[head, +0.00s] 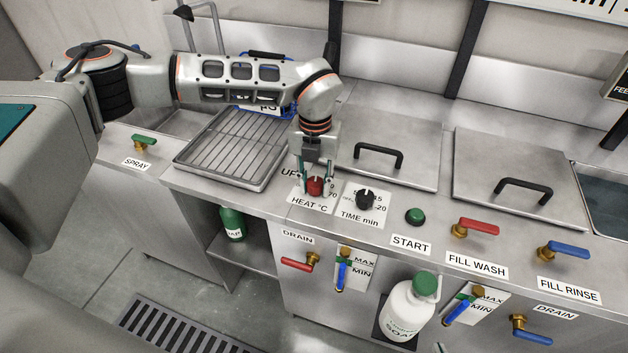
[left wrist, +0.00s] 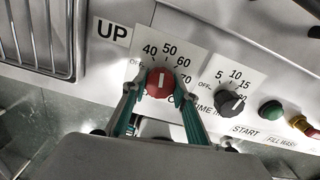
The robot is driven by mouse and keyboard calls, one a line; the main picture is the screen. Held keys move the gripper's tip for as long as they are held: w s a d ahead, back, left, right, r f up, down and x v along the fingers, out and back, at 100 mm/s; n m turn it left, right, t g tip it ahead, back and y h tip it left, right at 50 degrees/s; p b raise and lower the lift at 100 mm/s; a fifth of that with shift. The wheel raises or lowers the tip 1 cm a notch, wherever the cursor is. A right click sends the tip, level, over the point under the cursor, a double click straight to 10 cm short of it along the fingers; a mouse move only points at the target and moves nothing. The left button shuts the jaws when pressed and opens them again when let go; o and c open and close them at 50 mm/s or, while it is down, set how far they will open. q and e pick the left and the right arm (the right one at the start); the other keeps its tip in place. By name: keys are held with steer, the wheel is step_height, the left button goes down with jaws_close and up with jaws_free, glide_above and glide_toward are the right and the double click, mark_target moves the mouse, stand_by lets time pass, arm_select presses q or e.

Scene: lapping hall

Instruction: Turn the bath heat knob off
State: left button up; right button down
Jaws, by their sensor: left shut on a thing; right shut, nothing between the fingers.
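The bath heat knob (head: 315,187) is a red knob on the steel panel, on a white plate marked HEAT °C. It also shows in the left wrist view (left wrist: 160,85), with a scale from OFF through 40, 50, 60 and 70 around it. Its white mark points up in that view, roughly toward the space between 40 and 50. My left gripper (head: 315,183) points down with its green-lined fingers on either side of the knob, shut on it. In the wrist view the fingers (left wrist: 158,92) partly cover the plate. My right gripper is not in view.
A black TIME knob (head: 365,198) stands close to the right. Further right are a green START button (head: 415,216) and a red FILL WASH lever (head: 475,228). A wire-rack tray (head: 228,150) lies to the left. A lid with a black handle (head: 378,155) is behind.

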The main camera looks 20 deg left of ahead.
arm_select(q)
steer(key=n+p, duration=0.1)
steer(key=n, duration=0.1)
steer(key=shift+r+n+p, duration=0.2)
steer(key=shift+n+p, duration=0.2)
steer(key=n+p, duration=0.2)
steer(key=n, duration=0.4)
steer(key=shift+f, duration=0.15)
steer(key=n+p, duration=0.1)
steer(key=n, duration=0.1)
steer(key=shift+d+n, duration=0.1)
steer(key=shift+n, duration=1.2)
steer(key=o, duration=1.1)
